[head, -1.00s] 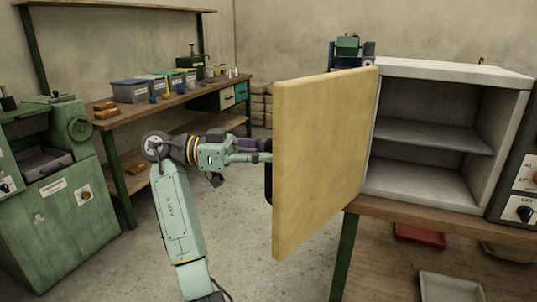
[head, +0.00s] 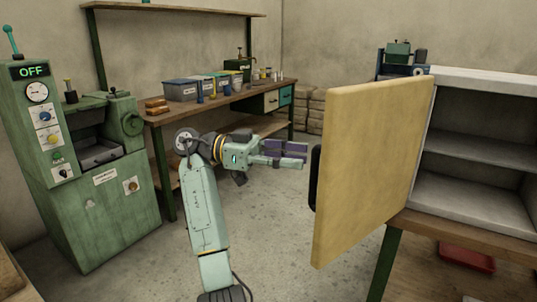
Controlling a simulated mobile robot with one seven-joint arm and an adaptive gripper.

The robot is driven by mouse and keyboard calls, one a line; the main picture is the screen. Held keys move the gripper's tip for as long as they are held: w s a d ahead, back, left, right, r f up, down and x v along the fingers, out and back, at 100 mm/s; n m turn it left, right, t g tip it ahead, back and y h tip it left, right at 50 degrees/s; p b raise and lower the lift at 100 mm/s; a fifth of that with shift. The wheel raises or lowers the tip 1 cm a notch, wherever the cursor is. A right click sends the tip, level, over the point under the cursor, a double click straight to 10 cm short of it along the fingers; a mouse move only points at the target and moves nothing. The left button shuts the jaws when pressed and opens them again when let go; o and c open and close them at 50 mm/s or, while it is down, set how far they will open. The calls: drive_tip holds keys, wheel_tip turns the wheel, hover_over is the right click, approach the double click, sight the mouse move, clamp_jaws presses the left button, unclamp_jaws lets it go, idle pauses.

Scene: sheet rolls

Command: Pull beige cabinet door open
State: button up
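The beige cabinet door (head: 372,165) stands swung wide open on the right, hinged at the left side of the white cabinet (head: 484,78). Its dark handle (head: 315,178) shows at the door's left edge. The cabinet's shelves (head: 478,148) are exposed and look empty.
A green machine (head: 85,190) with an OFF display stands at the left. A wooden workbench (head: 225,100) with bins runs along the back wall. A red tray (head: 467,259) lies under the cabinet's table (head: 470,234). Open concrete floor (head: 285,235) lies between them.

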drive_tip(key=v, duration=0.7)
